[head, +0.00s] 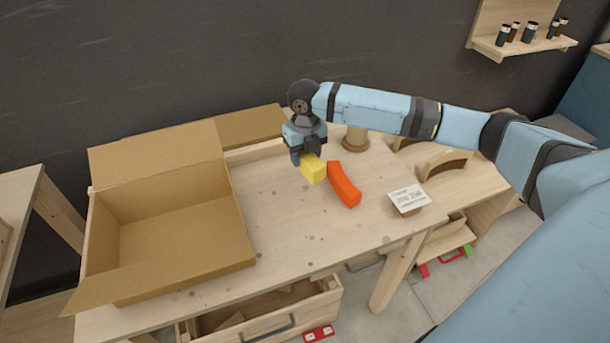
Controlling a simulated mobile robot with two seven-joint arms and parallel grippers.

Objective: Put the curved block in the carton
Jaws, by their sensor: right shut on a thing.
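An orange-red block (344,185), long and slightly bent, lies on the wooden table (285,225) near its middle. The open cardboard carton (195,272) stands at the left of the table with its flaps spread, and the inside that shows is empty. My right gripper (308,157) is shut on a yellow block (314,170), just left of the orange-red block. The gripper partly hides the yellow block's top, and I cannot tell whether the block touches the table. My left gripper is not in view.
A round wooden piece (355,138) stands behind my gripper, and a wooden arch (443,165) lies at the right. Bare tabletop lies between carton and blocks. A drawer (270,315) is open below the front edge.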

